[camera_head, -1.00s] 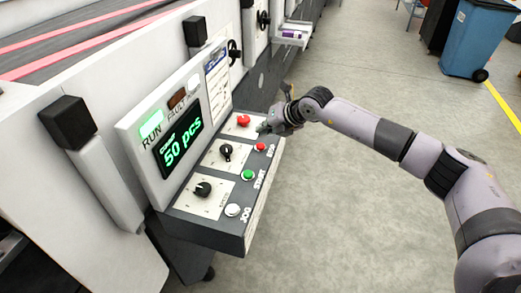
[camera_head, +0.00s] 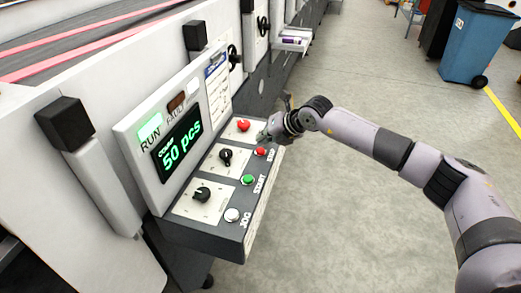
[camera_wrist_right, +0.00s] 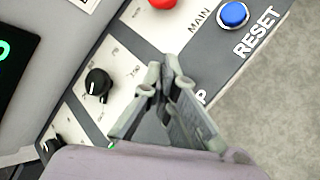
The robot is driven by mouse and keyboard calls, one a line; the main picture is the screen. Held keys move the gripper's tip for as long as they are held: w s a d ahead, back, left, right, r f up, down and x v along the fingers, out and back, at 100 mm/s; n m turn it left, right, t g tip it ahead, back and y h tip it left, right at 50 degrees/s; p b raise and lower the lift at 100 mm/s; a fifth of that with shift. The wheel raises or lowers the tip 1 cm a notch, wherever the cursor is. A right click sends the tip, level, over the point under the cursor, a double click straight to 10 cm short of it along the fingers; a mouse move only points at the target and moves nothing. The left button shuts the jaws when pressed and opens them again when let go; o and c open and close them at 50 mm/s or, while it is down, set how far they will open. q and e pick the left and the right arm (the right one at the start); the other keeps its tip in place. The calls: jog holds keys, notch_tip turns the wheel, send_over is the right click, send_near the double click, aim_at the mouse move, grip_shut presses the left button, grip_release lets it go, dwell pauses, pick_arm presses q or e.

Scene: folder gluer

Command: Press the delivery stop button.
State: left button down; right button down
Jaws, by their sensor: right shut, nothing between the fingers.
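The small red stop button (camera_head: 261,152) sits on the sloping dark control panel (camera_head: 200,233), beside the STOP label. My right gripper (camera_head: 264,136) is shut and empty over the panel, just above and beyond that button in the head view. In the right wrist view, the closed fingertips (camera_wrist_right: 162,74) are over the panel; the stop button is hidden behind the gripper and only the label's last letter shows. I cannot tell whether the fingertips touch the panel. My left gripper is not in view.
Nearby are a larger red button (camera_head: 243,125), a green START button (camera_head: 247,180), a white JOG button (camera_head: 232,215), black knobs (camera_head: 225,157) and a blue RESET button (camera_wrist_right: 233,14). The display (camera_head: 178,145) reads 50 pcs with RUN lit green.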

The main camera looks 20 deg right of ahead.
aim_at(263, 149)
jog(key=shift+f, duration=0.1)
dwell(0.5)
jog(key=shift+f+b, duration=0.35)
jog(key=shift+b, duration=0.1)
jog(key=shift+s+f+b, duration=0.1)
jog(key=shift+f+b, duration=0.4)
jog(key=shift+f, duration=0.15)
dwell(0.7)
jog(key=shift+r, duration=0.15)
jog(key=shift+r+p, duration=0.45)
jog(key=shift+r, duration=0.4)
jog(key=shift+r+p, duration=1.3)
jog(key=shift+r, duration=1.25)
